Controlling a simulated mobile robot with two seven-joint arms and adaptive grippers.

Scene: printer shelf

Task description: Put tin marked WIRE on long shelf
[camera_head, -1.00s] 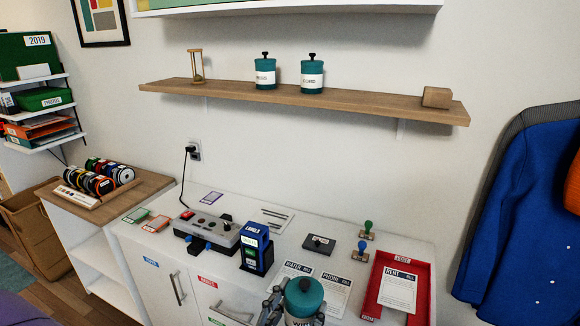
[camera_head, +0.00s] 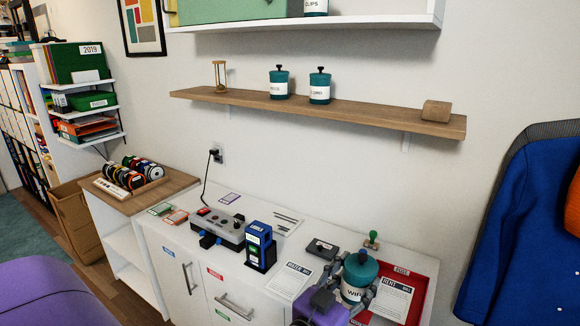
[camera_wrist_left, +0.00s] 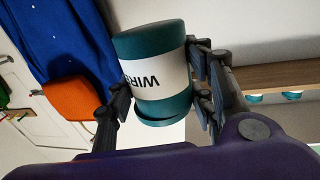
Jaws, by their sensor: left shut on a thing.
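The tin marked WIRE (camera_head: 357,279) is teal with a white label and a dark knob on its lid. My left gripper (camera_head: 357,290) is shut on it and holds it upright above the right part of the white cabinet top, in front of the red tray. In the left wrist view the tin (camera_wrist_left: 160,75) sits between the fingers of the gripper (camera_wrist_left: 160,95). The long wooden shelf (camera_head: 375,118) is on the wall above and carries two teal tins (camera_head: 279,84) (camera_head: 320,88) left of its middle. My right gripper is not in view.
The shelf also holds an hourglass (camera_head: 219,77) at its left and a wooden block (camera_head: 436,111) at its right end. Bare shelf lies between the tins and the block. A white upper shelf (camera_head: 330,23) hangs above. A blue jacket (camera_head: 520,240) hangs at the right.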

